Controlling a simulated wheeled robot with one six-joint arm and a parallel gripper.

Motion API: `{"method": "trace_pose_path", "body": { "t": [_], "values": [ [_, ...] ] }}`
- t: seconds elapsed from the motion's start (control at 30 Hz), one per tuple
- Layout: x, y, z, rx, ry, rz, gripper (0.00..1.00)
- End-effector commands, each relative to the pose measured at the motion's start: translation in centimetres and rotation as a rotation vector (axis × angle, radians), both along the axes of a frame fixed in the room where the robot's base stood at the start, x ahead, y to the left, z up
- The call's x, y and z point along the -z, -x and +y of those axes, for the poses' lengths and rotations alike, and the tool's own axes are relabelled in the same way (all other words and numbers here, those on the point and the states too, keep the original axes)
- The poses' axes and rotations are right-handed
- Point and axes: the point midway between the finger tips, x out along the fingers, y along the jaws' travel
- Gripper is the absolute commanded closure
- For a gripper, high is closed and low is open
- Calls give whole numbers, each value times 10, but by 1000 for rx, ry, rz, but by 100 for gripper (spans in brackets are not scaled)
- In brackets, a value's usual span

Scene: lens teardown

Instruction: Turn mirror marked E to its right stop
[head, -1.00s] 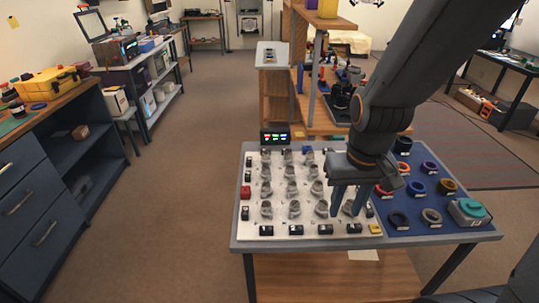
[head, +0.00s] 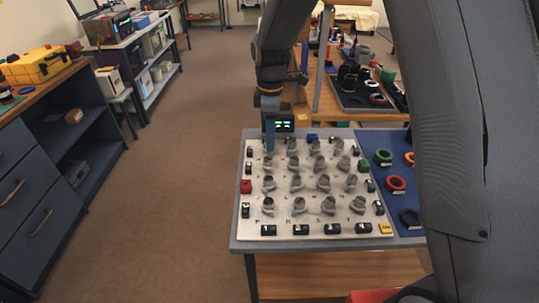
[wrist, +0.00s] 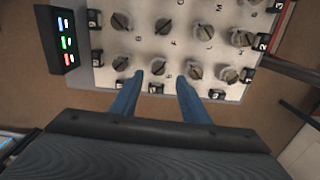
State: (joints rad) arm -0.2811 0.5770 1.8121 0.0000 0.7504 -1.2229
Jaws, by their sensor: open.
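A white board (head: 308,228) carries rows of grey mirror knobs with small printed letters. The letters are too small or blurred to tell surely which mirror is E. My gripper (head: 269,147) is over the board's back left corner in the head view. In the wrist view my gripper (wrist: 158,88) has two blue fingers spread apart with nothing held. One mirror knob (wrist: 159,68) shows just beyond the gap between the fingertips, with another knob (wrist: 194,70) to its right.
A small display (wrist: 66,40) with coloured lights stands at the board's edge. Dark numbered blocks (wrist: 216,94) line the board's rim. A blue mat (head: 385,190) with coloured rings lies to the right, partly hidden by my arm. A yellow tag (head: 386,229) sits at the front right corner.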

Motion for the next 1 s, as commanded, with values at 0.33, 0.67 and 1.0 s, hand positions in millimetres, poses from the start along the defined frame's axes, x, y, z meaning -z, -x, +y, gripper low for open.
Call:
{"method": "trace_pose_path", "body": {
  "t": [0.33, 0.67, 1.0],
  "values": [
    [40, -2, 4, -35, 2, 6, 58],
    [76, -2, 4, -33, 1, 4, 58],
    [79, -3, 4, -32, 1, 2, 60]
  ]
}}
